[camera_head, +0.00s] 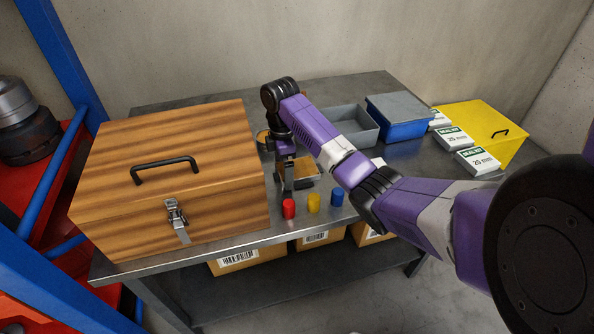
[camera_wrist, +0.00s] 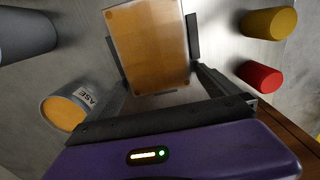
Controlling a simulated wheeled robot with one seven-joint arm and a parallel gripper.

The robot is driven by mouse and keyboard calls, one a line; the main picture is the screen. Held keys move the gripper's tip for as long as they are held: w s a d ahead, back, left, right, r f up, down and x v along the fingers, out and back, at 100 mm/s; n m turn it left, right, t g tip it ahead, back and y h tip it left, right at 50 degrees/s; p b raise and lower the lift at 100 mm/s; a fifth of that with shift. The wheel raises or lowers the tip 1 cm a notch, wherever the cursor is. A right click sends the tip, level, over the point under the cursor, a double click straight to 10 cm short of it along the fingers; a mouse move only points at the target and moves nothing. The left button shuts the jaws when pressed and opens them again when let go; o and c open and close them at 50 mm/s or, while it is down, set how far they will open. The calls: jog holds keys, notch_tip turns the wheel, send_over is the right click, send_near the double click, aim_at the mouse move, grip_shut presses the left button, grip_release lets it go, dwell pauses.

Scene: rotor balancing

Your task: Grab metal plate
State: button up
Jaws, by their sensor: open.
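A flat rectangular plate with an orange-brown face, pale edges and small corner marks (camera_wrist: 150,45) fills the top middle of the wrist view. In the head view the plate (camera_head: 305,169) lies on the metal table, partly hidden by my gripper. I cannot confirm from its colour that it is metal. My gripper (camera_head: 287,182) points down beside the plate's left part. In the wrist view my gripper (camera_wrist: 155,50) is open, its two dark fingers on either side of the plate. I cannot tell whether they touch it.
Red (camera_head: 289,208), yellow (camera_head: 314,203) and blue (camera_head: 337,197) cylinders stand in front. A large wooden box (camera_head: 120,215) is at left. A labelled jar (camera_wrist: 72,104) is near my gripper. A grey bin (camera_head: 345,120), blue box (camera_head: 402,125) and yellow box (camera_head: 490,125) stand behind and right.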

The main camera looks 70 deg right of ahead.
jog(key=shift+f, duration=0.25)
jog(key=c, duration=1.6)
jog(key=shift+r, duration=0.1)
jog(key=c, duration=0.4)
jog(key=shift+o, duration=0.2)
jog(key=shift+r, duration=0.15)
